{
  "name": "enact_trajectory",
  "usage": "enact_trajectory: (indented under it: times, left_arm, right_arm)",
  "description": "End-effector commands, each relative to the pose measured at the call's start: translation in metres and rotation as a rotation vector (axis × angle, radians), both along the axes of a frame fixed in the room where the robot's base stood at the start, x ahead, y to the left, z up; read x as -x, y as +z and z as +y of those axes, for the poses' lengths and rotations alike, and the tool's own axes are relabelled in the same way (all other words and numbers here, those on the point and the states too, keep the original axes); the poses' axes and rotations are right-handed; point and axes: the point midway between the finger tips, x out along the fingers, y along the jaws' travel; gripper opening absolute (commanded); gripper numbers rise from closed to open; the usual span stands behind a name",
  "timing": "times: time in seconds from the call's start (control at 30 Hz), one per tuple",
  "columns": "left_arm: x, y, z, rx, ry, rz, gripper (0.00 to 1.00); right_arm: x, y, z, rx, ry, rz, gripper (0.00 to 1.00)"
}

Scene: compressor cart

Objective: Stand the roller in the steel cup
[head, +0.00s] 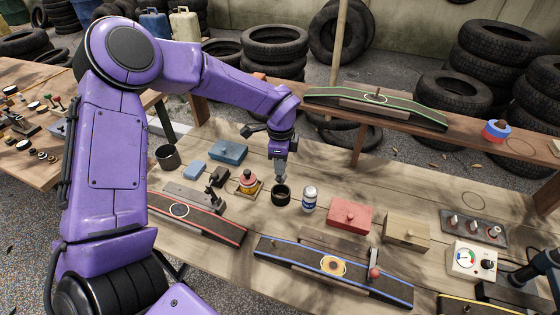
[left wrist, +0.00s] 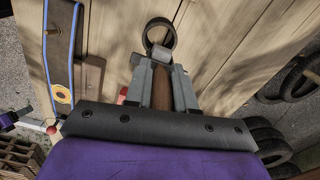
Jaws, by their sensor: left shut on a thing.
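The roller (head: 281,178) sticks out below the fingers and shows in the left wrist view (left wrist: 162,53) just past the fingertips. A round dark cup (head: 281,196) stands right under it; in the left wrist view its rim (left wrist: 160,24) is a ring partly behind the roller. I cannot tell whether the roller's lower end is above or inside the rim. A dark part at the lower right edge seems to be my right gripper (head: 522,275); its fingers are unclear.
A red box (head: 350,217) and a blue-edged board (head: 290,256) lie nearer the right and front.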

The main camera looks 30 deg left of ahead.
Motion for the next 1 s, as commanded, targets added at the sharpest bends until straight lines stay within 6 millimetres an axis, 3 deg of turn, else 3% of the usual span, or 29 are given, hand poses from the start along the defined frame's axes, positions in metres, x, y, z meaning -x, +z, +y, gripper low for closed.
enact_trajectory:
  times: [0.4,0.7,1.0]
  left_arm:
    - [0.0,-0.043,0.0,-0.001,-0.003,0.0,0.0]
    - [0.0,-0.072,0.0,0.0,-0.003,0.0,0.0]
    - [0.0,-0.077,0.0,0.0,-0.003,0.0,0.0]
  right_arm:
    - [0.0,-0.026,0.0,0.0,0.0,0.0,0.45]
    - [0.0,-0.056,0.0,0.0,0.0,0.0,0.45]
    - [0.0,-0.061,0.0,0.0,0.0,0.0,0.45]
